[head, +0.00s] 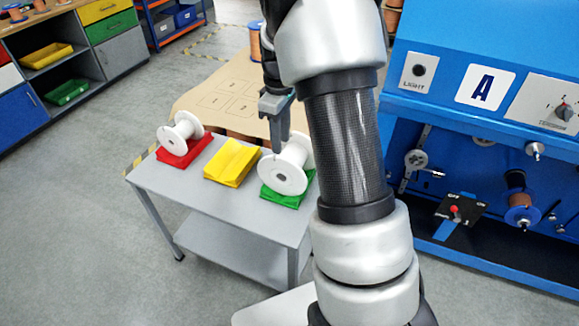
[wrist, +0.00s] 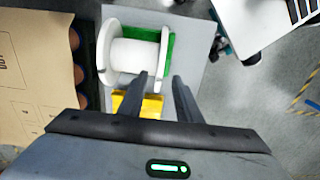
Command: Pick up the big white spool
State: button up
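The big white spool (head: 283,170) lies on its side on a green cloth (head: 291,196), at the right end of the small grey table (head: 153,181). In the wrist view the big white spool (wrist: 134,53) is beyond my fingertips, a little to the left, with the green cloth (wrist: 170,47) showing beside its flange. My gripper (head: 280,137) is above and behind the spool in the head view. In the wrist view my gripper (wrist: 160,76) has its two fingers apart, with nothing between them. My arm hides part of the table's right side in the head view.
A smaller white spool (head: 180,128) sits on a red cloth (head: 184,151) at the table's left end. An empty yellow cloth (head: 232,163) lies between. A brown numbered board (head: 235,85) is behind, and a blue machine (head: 480,50) stands to the right.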

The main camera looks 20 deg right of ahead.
aim_at(281, 157)
notch_tip(281, 157, down, 8)
jog(key=shift+r+b, duration=0.15)
jog(key=shift+b, duration=0.95)
jog(key=shift+s, duration=0.1)
grip_shut()
jog(key=shift+r, duration=0.1)
dwell(0.5)
